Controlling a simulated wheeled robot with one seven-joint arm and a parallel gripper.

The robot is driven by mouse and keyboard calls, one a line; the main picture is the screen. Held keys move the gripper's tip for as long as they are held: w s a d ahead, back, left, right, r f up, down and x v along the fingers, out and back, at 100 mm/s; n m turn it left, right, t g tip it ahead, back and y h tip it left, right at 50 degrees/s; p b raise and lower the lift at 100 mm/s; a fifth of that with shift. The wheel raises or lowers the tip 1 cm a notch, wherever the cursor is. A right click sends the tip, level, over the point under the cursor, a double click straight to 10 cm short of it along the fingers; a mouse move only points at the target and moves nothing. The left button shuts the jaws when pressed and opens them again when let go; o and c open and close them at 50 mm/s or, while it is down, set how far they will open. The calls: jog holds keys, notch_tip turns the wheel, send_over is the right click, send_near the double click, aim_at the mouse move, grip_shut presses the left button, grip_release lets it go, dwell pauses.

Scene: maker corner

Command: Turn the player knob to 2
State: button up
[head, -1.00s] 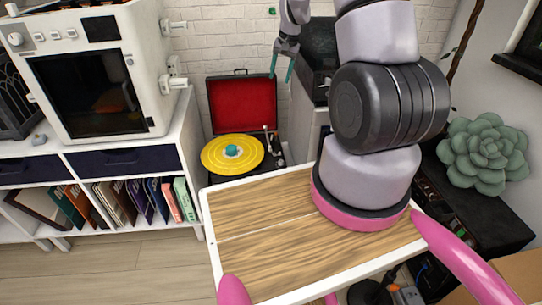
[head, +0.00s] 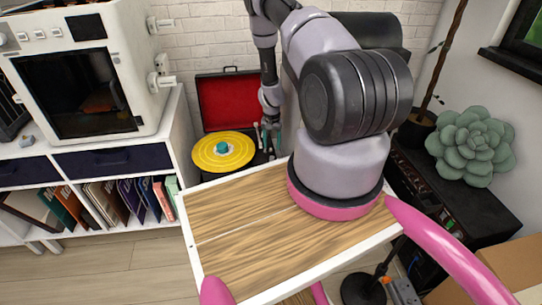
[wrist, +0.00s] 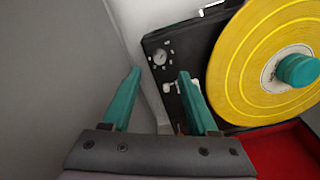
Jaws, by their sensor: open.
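The record player is an open case with a red-lined lid (head: 222,100) and a yellow record (head: 222,152) with a teal centre. In the wrist view the yellow record (wrist: 232,70) is at the right. A small round knob (wrist: 160,57) with pale marks around it sits on the black deck near its corner. Its setting is too small to read. My gripper (wrist: 160,75) is open and empty, its teal fingertips pointing toward the knob, with the knob beyond the gap between them. In the head view my gripper (head: 270,136) is over the player's right side, where it hides the knob.
A white tonearm part (wrist: 170,87) lies close to the knob, near the right finger. A grey surface (wrist: 50,80) fills the wrist view's left side. A white shelf unit (head: 185,128) with a printer (head: 125,65) stands left of the player.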

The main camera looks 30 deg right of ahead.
aim_at(272, 157)
notch_tip(272, 157, down, 7)
jog(key=shift+f, duration=0.1)
dwell(0.3)
grip_shut()
